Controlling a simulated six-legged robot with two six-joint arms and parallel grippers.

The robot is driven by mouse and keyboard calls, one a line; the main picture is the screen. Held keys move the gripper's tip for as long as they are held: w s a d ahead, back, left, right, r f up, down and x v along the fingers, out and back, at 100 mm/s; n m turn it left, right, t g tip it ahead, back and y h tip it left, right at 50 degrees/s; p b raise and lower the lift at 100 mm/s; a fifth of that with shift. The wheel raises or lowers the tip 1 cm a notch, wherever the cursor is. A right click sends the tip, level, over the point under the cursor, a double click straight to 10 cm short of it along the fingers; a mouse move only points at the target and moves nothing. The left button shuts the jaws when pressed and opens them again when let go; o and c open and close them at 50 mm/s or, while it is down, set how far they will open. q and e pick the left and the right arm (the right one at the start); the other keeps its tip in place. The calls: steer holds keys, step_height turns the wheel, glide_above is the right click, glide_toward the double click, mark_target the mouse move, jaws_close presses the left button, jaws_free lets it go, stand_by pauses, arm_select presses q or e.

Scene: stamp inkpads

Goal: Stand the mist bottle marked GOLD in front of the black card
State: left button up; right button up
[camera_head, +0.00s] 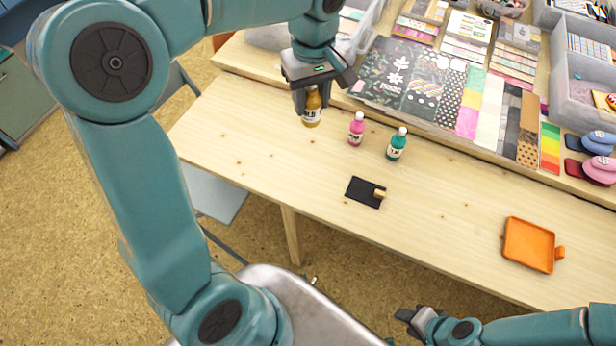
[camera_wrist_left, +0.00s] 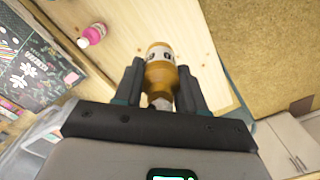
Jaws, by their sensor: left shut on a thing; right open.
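My left gripper (camera_head: 305,98) is shut on the gold mist bottle (camera_head: 312,108), near the table's back left. The bottle also shows between the fingers in the left wrist view (camera_wrist_left: 160,72), its label partly seen. I cannot tell whether its base touches the table. The black card (camera_head: 362,192) lies flat nearer the front edge, with a small wooden piece (camera_head: 379,194) on its right end. A pink bottle (camera_head: 356,129) and a teal bottle (camera_head: 396,145) stand upright behind the card. My right gripper (camera_head: 408,318) is open and empty, low at the bottom, off the table.
An orange tray (camera_head: 529,245) lies at the right of the wooden table (camera_head: 450,205). Patterned paper sheets (camera_head: 410,80) cover the raised back part. Stamps (camera_head: 598,168) sit at the far right. The table around the black card is clear.

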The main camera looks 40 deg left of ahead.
arm_select(q)
steer(key=shift+d+r+m, duration=0.3)
steer(key=shift+d, duration=0.35)
steer(key=shift+d+f, duration=0.15)
steer(key=f+b, duration=0.1)
steer(key=f, duration=0.8)
steer(key=f+b, duration=0.1)
steer(key=f, duration=0.8)
steer(key=shift+w+d+f, duration=0.1)
steer(key=shift+w+f, duration=0.1)
steer(key=shift+f, duration=0.15)
steer(key=shift+w+f, duration=0.1)
steer(key=shift+f, duration=0.35)
steer(key=shift+r, duration=0.1)
